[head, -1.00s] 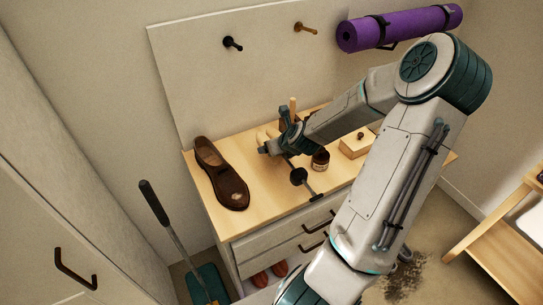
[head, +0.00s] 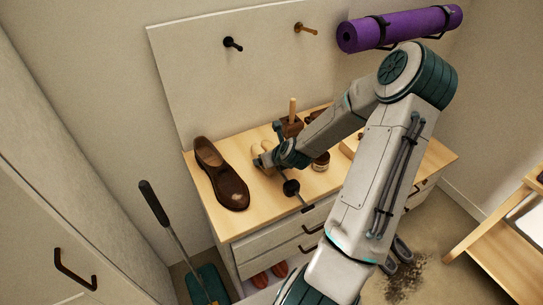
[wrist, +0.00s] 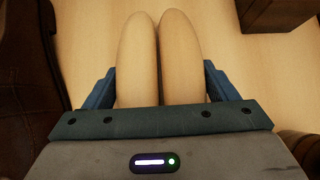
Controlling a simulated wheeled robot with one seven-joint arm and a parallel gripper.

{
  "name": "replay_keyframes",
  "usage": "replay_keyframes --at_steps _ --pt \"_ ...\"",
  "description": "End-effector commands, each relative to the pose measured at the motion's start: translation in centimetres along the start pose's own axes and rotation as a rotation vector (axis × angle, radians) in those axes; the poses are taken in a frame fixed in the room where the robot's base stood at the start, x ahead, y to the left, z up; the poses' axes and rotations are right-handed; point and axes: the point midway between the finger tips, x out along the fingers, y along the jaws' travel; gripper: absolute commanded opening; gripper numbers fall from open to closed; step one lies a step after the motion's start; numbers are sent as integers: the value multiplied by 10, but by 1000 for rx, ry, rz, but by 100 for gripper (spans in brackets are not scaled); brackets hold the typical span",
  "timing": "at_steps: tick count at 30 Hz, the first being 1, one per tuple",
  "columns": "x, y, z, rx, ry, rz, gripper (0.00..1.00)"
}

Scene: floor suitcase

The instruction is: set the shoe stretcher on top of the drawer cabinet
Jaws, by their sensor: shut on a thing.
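The shoe stretcher (head: 257,148) has two pale rounded wooden halves and a dark knob (head: 291,187) on a rod. My gripper (head: 268,160) is shut on it, with a blue finger on each outer side of the halves in the wrist view (wrist: 160,65). The stretcher is over the wooden top of the drawer cabinet (head: 238,222), right of the brown shoe. It is at or very near the surface; I cannot tell whether it touches. My gripper hides its middle part.
The brown shoe (head: 222,176) stands close on the left. The front left of the top is clear.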

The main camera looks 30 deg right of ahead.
Motion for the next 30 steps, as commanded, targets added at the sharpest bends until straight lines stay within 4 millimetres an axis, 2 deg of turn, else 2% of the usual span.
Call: replay_keyframes --at_steps 1,3,14,30 --pt "1 0 -1 1 0 0 82" --pt "1 0 -1 0 0 0 100" --pt "-5 -1 1 2 0 -1 100" --pt "-83 -2 1 3 0 -3 100"
